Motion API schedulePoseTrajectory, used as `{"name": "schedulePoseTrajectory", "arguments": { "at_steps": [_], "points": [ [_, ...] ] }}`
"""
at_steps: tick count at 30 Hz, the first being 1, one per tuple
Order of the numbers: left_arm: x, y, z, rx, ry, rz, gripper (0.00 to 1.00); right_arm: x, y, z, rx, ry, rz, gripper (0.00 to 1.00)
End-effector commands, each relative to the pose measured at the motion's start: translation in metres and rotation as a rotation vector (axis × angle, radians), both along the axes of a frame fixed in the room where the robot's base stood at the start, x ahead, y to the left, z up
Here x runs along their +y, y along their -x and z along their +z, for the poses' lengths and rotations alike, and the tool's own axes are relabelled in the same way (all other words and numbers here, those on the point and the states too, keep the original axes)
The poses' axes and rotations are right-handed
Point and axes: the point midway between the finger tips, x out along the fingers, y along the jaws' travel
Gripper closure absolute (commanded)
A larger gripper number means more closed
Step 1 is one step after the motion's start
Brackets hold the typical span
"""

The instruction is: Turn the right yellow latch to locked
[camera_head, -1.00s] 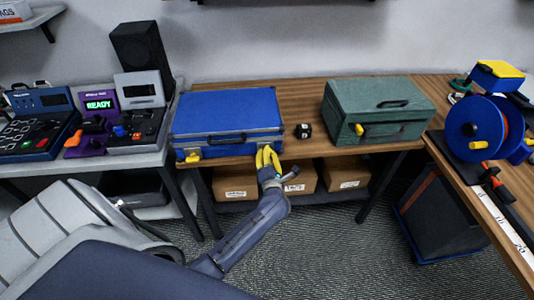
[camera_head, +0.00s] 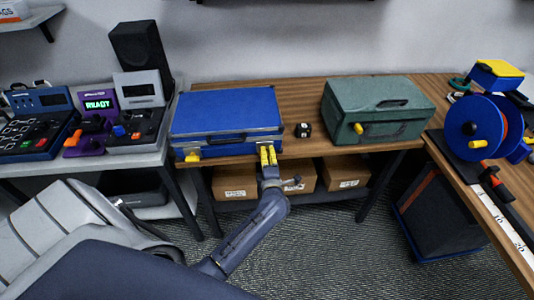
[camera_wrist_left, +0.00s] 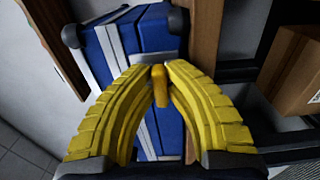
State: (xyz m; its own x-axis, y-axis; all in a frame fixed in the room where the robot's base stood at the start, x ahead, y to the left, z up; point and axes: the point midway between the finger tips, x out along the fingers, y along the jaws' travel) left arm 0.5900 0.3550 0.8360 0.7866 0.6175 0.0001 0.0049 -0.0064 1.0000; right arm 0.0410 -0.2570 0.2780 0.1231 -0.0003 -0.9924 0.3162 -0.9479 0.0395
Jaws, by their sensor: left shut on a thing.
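The blue case (camera_head: 228,112) lies closed on the wooden table, its front face at the table's front edge. A left yellow latch (camera_head: 193,157) shows on its front. The right yellow latch (camera_wrist_left: 160,88) stands between my left fingertips in the left wrist view. In the head view the yellow fingers cover it. My left gripper (camera_head: 268,152) is at the right part of the case front, and it also shows in the left wrist view (camera_wrist_left: 160,72). Its fingers are shut on the right latch. My right gripper is in neither view.
A green case (camera_head: 378,108) with a yellow latch stands to the right. A small black cube (camera_head: 303,130) sits between the cases. Cardboard boxes (camera_head: 236,181) are on the shelf below. Blue cable reels (camera_head: 472,128) are at far right.

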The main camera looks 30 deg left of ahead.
Motion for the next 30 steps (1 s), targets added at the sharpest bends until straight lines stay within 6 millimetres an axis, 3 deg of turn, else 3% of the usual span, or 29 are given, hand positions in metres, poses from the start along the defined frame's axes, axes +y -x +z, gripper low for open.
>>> {"name": "schedulePoseTrajectory", "arguments": {
  "at_steps": [13, 14, 19, 30],
  "points": [
    [0.0005, -0.0001, 0.0001, 0.004, -0.007, 0.001, 1.00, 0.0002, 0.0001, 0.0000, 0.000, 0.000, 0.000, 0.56],
    [0.0005, -0.0001, 0.0001, 0.004, -0.007, 0.001, 0.85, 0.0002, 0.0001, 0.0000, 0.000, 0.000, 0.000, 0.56],
    [0.0003, -0.0001, 0.0001, 0.005, -0.006, 0.001, 0.65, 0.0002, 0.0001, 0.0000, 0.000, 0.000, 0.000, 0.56],
    [-0.0036, 0.0046, -0.0008, 0.005, -0.005, 0.000, 0.64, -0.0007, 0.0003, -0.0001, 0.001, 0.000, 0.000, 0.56]
  ]
}}
